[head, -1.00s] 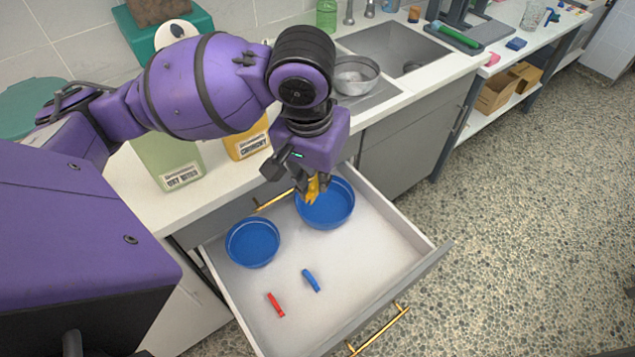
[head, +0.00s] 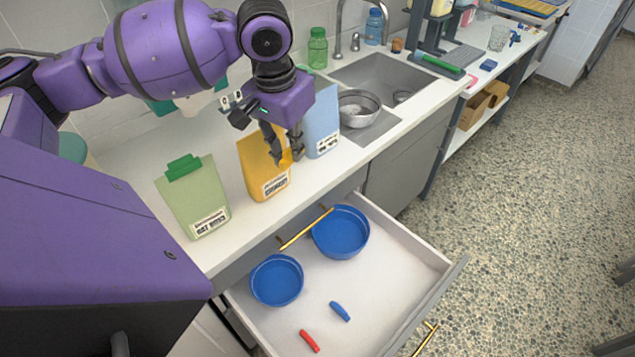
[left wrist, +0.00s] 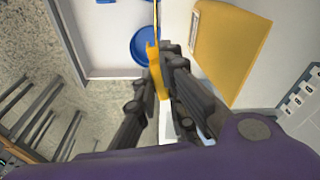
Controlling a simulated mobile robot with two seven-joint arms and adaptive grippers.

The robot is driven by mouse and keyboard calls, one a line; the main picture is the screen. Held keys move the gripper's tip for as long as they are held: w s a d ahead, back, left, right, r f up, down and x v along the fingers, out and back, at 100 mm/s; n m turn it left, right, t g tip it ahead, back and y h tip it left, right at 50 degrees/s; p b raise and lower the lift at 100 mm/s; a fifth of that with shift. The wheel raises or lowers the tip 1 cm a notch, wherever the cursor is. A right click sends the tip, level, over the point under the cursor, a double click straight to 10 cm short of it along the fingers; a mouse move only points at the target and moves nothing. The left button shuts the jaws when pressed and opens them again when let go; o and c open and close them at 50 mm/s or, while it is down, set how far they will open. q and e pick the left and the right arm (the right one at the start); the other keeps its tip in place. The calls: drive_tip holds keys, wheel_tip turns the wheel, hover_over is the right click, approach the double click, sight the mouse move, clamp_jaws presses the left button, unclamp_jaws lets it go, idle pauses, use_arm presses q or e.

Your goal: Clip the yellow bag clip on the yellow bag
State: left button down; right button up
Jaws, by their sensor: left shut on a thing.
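The yellow bag (head: 262,165) stands upright on the counter between a green bag and a blue bag, with a label low on its front. It also shows in the left wrist view (left wrist: 229,45). My left gripper (head: 287,158) is shut on the yellow bag clip (left wrist: 157,68). In the head view the clip (head: 285,160) overlaps the right side of the yellow bag. In the left wrist view the clip is apart from the bag, to its left. The top of the bag is partly hidden by my gripper in the head view. My right gripper is not in view.
The green bag (head: 195,205) wears a green clip (head: 184,167). The blue bag (head: 321,120) stands close behind my gripper. Below, the open drawer (head: 392,262) holds two blue bowls, a blue clip (head: 340,311) and a red clip (head: 309,340). A sink (head: 395,75) lies right.

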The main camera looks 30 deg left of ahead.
use_arm(q)
drive_tip(key=w+a+r, duration=0.1)
drive_tip(key=a+r, duration=0.1)
drive_tip(key=a, duration=0.1)
drive_tip(key=a+r+m, duration=0.1)
drive_tip(key=a+r, duration=0.2)
drive_tip(key=w+a+r+m+p, duration=0.1)
drive_tip(key=a+r, duration=0.2)
drive_tip(key=a, duration=0.1)
drive_tip(key=shift+w+r, duration=0.1)
drive_tip(key=shift+w, duration=0.25)
wheel_tip(320, 180, down, 4)
drive_tip(key=shift+r+b, duration=0.25)
drive_tip(key=shift+b, duration=0.35)
drive_tip(key=shift+d+f, duration=0.1)
drive_tip(key=shift+f, duration=0.95)
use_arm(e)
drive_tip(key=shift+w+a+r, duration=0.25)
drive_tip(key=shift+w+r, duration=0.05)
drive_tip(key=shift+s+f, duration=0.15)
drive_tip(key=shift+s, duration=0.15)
